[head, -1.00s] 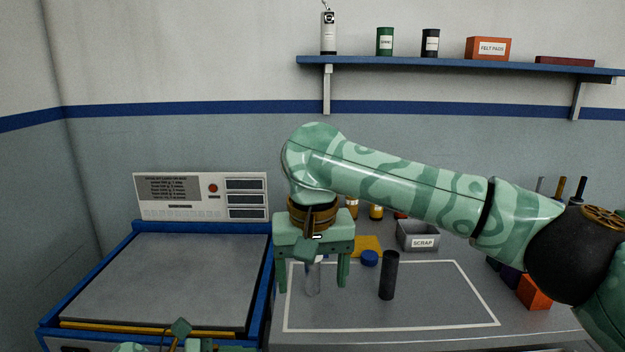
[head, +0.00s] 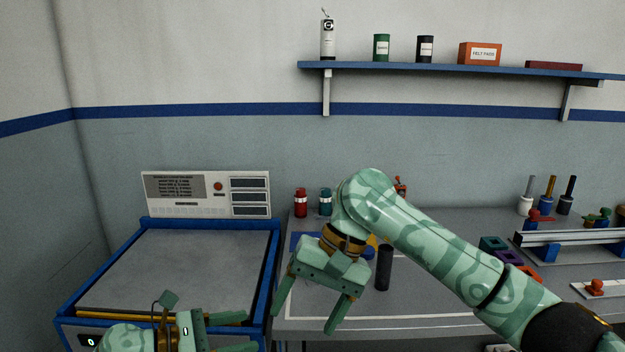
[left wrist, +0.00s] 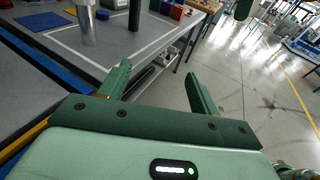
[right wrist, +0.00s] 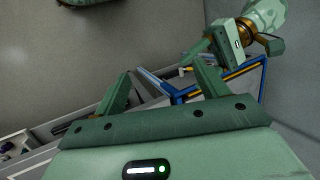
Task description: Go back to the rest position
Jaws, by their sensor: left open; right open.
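My right gripper (head: 305,318) is open and empty, tilted downward over the front of the grey bench, left of a dark upright cylinder (head: 384,267). Its spread fingers also show in the right wrist view (right wrist: 163,70). My left gripper (head: 250,332) is open and empty, low in front of the blue-framed machine, its fingers pointing right. In the left wrist view its fingers (left wrist: 157,75) are spread beside the bench edge, with a silvery upright cylinder (left wrist: 88,22) beyond. The right arm hides part of the bench.
The blue-framed machine (head: 275,262) with a flat grey top stands at left. Red (head: 300,203) and teal (head: 326,202) containers stand at the bench's back. Coloured blocks and a rail fixture (head: 570,238) are at right. A blue shelf (head: 440,70) is on the wall.

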